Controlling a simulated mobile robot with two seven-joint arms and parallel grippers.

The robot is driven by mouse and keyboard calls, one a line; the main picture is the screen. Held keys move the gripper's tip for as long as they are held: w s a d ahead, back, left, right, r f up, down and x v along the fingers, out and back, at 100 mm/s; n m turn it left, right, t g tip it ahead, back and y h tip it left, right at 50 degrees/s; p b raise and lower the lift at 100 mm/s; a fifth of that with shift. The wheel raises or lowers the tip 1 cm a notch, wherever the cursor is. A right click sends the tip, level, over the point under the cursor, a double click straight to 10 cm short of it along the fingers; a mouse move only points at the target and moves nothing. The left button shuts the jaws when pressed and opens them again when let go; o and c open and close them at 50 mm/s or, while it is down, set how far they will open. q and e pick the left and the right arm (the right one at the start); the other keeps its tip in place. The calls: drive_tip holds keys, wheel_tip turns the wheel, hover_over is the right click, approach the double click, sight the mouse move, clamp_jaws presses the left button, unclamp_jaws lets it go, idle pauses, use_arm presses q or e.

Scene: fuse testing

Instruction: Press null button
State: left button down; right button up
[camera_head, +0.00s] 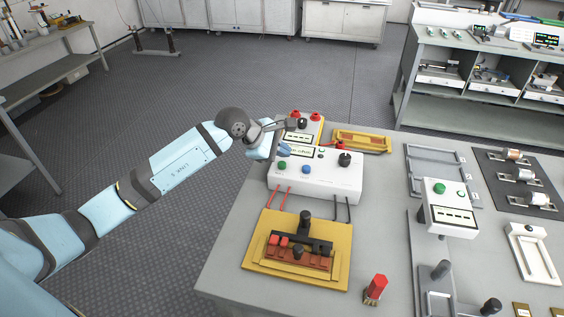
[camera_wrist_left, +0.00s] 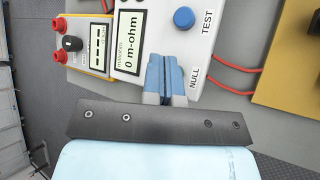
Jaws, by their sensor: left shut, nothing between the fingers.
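A white milliohm meter (camera_head: 325,185) stands on the bench, with a green button (camera_head: 282,166) and a blue button (camera_head: 305,169) on its top. In the left wrist view, the blue button (camera_wrist_left: 184,18) is beside the TEST label. The NULL label (camera_wrist_left: 194,78) is right beside my fingertips, and its button is hidden behind them there. The display (camera_wrist_left: 130,50) reads 0 m-ohm. My left gripper (camera_head: 284,151) is shut and empty, its light-blue fingers just above and behind the green button. I cannot tell whether they touch it. My right gripper is not in view.
Behind the meter are a yellow instrument (camera_head: 306,126) with red terminals and a yellow tray (camera_head: 362,141). Red and black leads run to a yellow fuse board (camera_head: 297,250) in front. A white button box (camera_head: 448,207) stands to the right. Bare bench (camera_head: 235,228) lies left of the board.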

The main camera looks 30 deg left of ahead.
sight(282, 165)
use_arm(q)
drive_tip(key=shift+r+p, duration=0.85)
drive_tip(key=shift+r, duration=1.35)
